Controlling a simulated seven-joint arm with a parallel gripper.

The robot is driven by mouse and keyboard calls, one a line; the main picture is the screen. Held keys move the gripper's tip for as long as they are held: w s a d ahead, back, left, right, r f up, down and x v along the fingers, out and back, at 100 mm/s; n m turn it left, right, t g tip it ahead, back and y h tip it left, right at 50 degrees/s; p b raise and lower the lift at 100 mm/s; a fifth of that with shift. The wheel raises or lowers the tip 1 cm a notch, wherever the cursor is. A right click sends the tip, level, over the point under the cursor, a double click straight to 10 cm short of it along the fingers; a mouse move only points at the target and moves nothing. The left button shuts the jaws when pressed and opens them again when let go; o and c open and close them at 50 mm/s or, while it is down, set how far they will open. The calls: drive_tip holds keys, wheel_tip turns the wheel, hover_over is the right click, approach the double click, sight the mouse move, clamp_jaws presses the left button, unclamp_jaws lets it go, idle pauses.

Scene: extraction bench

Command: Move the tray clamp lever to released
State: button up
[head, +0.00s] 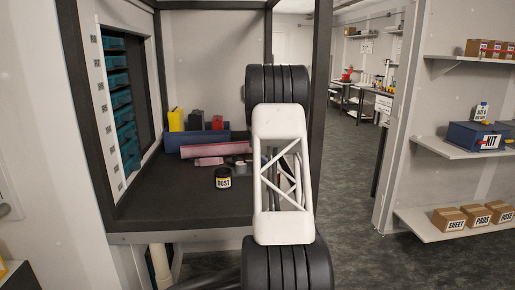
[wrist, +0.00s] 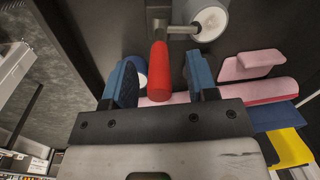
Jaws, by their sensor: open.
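In the wrist view a red handle (wrist: 159,72), which looks like the clamp lever's grip, joins a metal arm (wrist: 180,30) that runs to a round pale grey part (wrist: 209,22). My gripper (wrist: 161,66) is open, with one blue-padded finger on each side of the red handle. Gaps show between the handle and both fingers, and I cannot see contact. In the head view my white arm link covers the lever and my gripper. The tray itself is not clearly seen.
In the head view a black DUST jar (head: 223,178) stands on the dark bench (head: 150,205). Behind it lie a pink roll (head: 204,150) and a smaller pink piece (head: 209,161). A blue bin (head: 180,139) and a yellow container (head: 176,120) stand at the back. The bench's front left is clear.

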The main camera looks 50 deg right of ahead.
drive_tip(key=shift+a+f, duration=0.1)
drive_tip(key=shift+f, duration=0.85)
drive_tip(key=shift+c, duration=0.5)
clamp_jaws()
